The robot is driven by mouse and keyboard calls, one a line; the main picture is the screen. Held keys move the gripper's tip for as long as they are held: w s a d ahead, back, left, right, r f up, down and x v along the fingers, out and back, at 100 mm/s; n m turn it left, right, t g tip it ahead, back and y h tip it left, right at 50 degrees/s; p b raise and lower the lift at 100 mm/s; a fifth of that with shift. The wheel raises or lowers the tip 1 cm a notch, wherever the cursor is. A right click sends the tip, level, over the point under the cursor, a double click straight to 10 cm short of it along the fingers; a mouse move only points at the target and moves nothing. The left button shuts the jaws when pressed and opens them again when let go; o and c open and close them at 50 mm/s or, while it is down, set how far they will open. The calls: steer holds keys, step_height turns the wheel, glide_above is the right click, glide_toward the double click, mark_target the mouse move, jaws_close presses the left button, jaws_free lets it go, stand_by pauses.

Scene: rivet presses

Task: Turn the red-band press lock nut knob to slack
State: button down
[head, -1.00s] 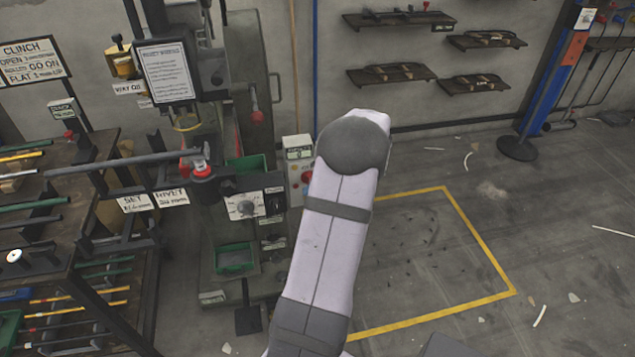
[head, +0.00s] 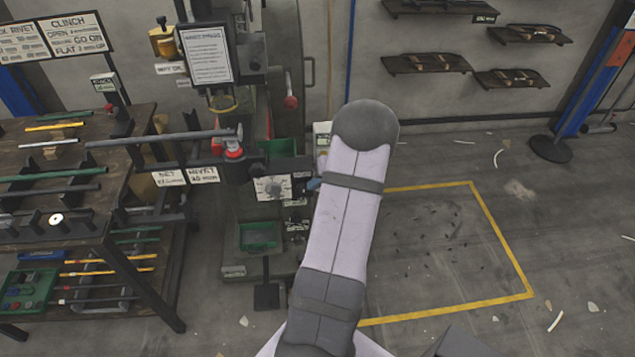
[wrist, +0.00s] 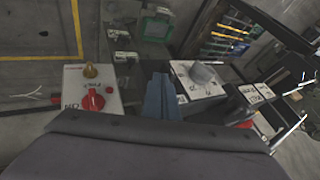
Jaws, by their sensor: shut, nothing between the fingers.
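The press (head: 232,153) with a red band at its lever pivot stands left of my arm in the head view. Below the band, a grey knob sits on a white marked plate (head: 272,188) on its front. In the wrist view this grey knob (wrist: 204,75) is on its white plate, right of my gripper. My gripper (wrist: 158,82) is shut and empty, its bluish fingers apart from the knob. In the head view its tip (head: 314,184) shows just right of the plate, mostly hidden by my arm. The knob's setting is too small to read.
A white box with a red knob (wrist: 94,102) and a brass piece stands left of my gripper in the wrist view. The press's long lever (head: 160,138) reaches left over a rod-laden table (head: 130,190). Yellow-marked floor (head: 440,235) at right is mostly clear.

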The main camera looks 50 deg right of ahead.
steer(key=shift+w+a+r+n+g+h+p, duration=0.15)
steer(key=shift+w+a+r+g+h, duration=0.05)
steer(key=shift+g+h, duration=0.25)
steer(key=shift+w+a+r+n+g+h+p, duration=0.15)
steer(key=shift+r+g+h, duration=0.05)
steer(key=shift+g+h, duration=0.2)
stand_by(0.6)
steer(key=shift+w+a+r+g+h+b, duration=0.15)
steer(key=shift+w+a+g+h+b, duration=0.4)
steer(key=shift+w+a+g+b, duration=0.55)
steer(key=shift+w+a+f+t+b, duration=0.15)
steer(key=shift+w+a+f+b, duration=0.15)
steer(key=shift+w+a+b, duration=0.35)
steer(key=shift+w+a+f+t+b, duration=0.1)
steer(key=shift+w+a+f+b, duration=0.3)
steer(key=shift+b, duration=0.3)
steer(key=shift+w+a, duration=0.1)
steer(key=shift+a, duration=0.05)
steer(key=shift+r, duration=0.15)
